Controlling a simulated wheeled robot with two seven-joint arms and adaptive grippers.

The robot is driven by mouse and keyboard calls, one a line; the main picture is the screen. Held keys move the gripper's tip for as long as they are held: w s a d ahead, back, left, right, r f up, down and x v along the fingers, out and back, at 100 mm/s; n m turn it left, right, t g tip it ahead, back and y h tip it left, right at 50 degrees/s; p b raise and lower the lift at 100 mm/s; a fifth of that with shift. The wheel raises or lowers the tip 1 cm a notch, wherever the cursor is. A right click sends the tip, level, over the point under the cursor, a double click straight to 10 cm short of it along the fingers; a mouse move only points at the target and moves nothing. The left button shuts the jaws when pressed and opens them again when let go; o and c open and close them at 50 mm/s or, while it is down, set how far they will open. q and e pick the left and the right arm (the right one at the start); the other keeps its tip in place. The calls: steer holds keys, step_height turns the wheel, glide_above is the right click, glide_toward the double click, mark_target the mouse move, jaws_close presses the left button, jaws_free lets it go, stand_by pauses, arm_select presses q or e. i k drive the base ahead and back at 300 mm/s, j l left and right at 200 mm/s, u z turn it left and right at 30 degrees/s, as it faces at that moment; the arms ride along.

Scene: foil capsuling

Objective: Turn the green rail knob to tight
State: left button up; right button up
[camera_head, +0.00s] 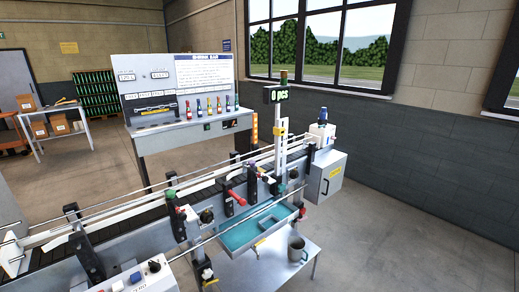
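A conveyor machine with metal guide rails (120,203) runs from the lower left to the back right. A green knob-like part (170,194) tops a dark post on the near rail, left of centre. Another small green round part (281,188) shows on the near side, further right. I cannot tell which is the rail knob, and its tightness cannot be read at this size. Neither of my grippers shows in the head view.
A red handle (236,198) sticks out from the near side. Below it are a teal tray (238,240) and a grey mug (297,250) on a white table (262,272). A control panel (138,278) is at the bottom left. A bottle display stands behind. Floor at right is clear.

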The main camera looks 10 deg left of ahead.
mark_target(171, 194)
steer(key=u, duration=1.35)
